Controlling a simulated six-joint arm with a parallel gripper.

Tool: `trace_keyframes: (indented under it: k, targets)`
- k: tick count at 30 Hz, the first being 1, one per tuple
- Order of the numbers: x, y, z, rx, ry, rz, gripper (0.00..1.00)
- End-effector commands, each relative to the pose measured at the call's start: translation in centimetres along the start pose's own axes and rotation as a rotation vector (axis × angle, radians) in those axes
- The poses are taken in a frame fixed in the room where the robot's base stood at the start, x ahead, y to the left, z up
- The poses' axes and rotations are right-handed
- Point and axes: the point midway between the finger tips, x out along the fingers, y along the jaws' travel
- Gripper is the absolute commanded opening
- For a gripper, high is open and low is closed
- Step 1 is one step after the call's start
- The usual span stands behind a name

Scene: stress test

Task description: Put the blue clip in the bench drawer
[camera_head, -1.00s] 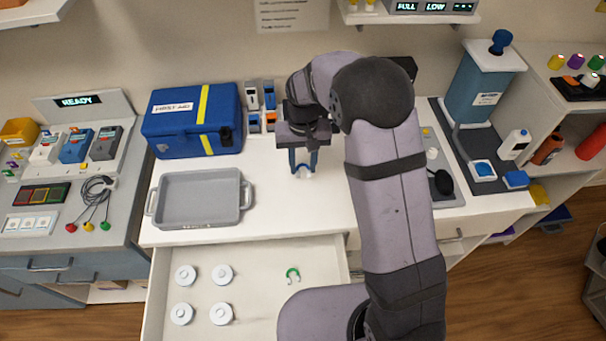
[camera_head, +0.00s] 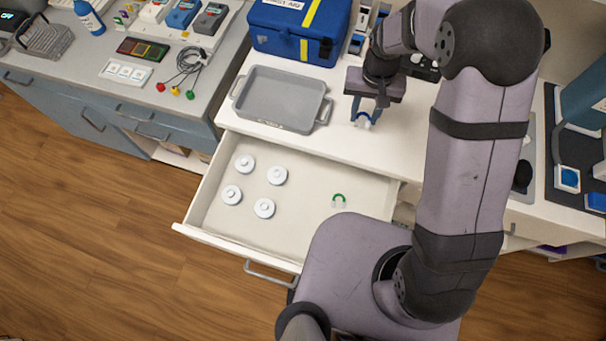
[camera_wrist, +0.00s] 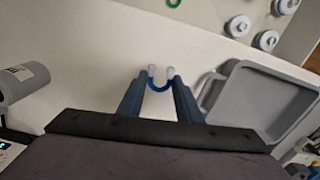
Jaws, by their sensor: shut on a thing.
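The blue clip (camera_wrist: 160,86) is a small blue arc with pale ends, held between the fingertips in the wrist view. My gripper (camera_head: 366,113) is shut on it above the white bench top (camera_head: 330,142), right of the grey tray; it also shows in the wrist view (camera_wrist: 158,82). In the head view the fingers mostly hide the clip. The bench drawer (camera_head: 215,216) is pulled open below the bench top. Inside it are several white round discs (camera_head: 265,208) at left and a green clip (camera_head: 339,200) at right.
A grey tray (camera_head: 277,127) stands on the bench left of my gripper, with a blue first-aid box (camera_head: 298,48) behind it. The drawer's middle has bare floor. A grey cylinder (camera_wrist: 24,82) shows at left in the wrist view.

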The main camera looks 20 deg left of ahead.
Motion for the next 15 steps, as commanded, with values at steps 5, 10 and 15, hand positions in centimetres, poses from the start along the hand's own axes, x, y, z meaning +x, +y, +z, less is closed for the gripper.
trace_keyframes:
  k: [5, 10, 15]
  targets:
    - [2.3, -3.6, 7.0, -0.115, -0.013, 0.004, 0.08]
    - [3.9, -4.7, 12.4, -0.189, -0.010, 0.004, 0.08]
    - [4.6, -4.6, 16.3, -0.243, -0.007, 0.003, 0.08]
